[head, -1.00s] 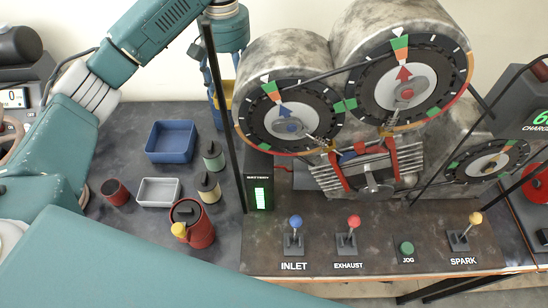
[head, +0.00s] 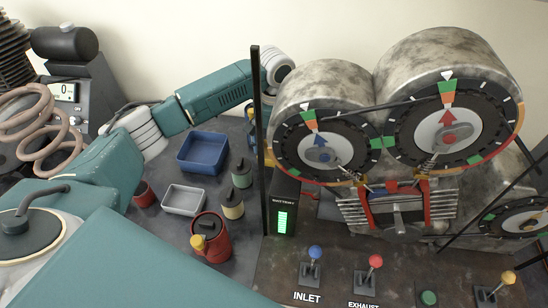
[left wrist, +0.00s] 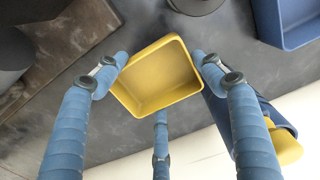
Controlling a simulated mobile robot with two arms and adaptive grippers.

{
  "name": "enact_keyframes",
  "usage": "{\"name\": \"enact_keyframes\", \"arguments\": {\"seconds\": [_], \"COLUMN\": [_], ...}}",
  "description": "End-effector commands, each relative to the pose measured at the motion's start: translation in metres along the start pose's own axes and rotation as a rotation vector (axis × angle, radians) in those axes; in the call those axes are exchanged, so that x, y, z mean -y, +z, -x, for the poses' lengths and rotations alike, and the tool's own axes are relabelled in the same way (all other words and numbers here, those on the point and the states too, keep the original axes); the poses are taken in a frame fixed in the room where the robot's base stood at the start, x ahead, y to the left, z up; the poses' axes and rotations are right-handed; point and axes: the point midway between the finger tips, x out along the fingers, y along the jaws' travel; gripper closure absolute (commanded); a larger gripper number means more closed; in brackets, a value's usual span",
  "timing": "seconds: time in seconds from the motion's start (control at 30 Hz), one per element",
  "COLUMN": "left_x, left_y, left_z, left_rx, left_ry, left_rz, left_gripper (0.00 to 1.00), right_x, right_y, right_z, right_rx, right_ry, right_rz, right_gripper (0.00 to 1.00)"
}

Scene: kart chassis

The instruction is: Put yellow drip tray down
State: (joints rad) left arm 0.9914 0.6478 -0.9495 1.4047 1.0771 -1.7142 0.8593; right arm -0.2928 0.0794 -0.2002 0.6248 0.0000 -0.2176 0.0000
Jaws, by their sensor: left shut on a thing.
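The yellow drip tray (left wrist: 160,76) is in the middle of the left wrist view, its open side facing the camera. The blue fingers of my left gripper (left wrist: 160,85) are closed on it, with fingertips at its left and right rims and a third finger below. A dark table surface lies beyond the tray; I cannot tell whether the tray touches it. In the head view my left wrist is behind the black post, and the tray is mostly hidden there. My right gripper is not in view.
A blue bin (head: 203,152), a grey bin (head: 184,199), small cans (head: 232,204) and a red can with a yellow cap (head: 210,238) stand on the table (head: 165,235). The black post (head: 257,140) and drum machine (head: 320,95) stand close to the left arm.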

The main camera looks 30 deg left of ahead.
Motion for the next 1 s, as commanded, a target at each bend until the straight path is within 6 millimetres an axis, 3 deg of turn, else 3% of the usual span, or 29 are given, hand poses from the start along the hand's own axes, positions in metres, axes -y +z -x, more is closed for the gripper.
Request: {"name": "enact_keyframes", "arguments": {"seconds": [0.1,0.23,0.67,0.7,0.77,1.0], "left_x": [0.001,0.000,0.000,0.000,0.000,0.000], "left_y": [0.001,0.001,0.001,0.001,0.001,0.001], "left_z": [-0.024,-0.040,-0.046,-0.046,-0.046,-0.046], "left_rx": [0.004,0.002,0.002,0.001,0.001,0.001], "left_ry": [-0.003,-0.001,-0.001,-0.001,-0.001,-0.001], "left_rz": [0.000,-0.001,-0.001,-0.001,-0.001,-0.001], "left_gripper": [0.59,0.59,0.59,0.26,0.14,0.13], "right_x": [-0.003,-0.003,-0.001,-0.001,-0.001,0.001], "right_y": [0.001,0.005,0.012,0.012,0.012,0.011], "right_z": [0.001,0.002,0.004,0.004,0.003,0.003], "right_rx": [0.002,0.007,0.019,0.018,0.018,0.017], "right_ry": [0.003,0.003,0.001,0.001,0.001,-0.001], "right_rz": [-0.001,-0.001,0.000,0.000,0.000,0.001], "right_gripper": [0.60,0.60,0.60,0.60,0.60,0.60]}}
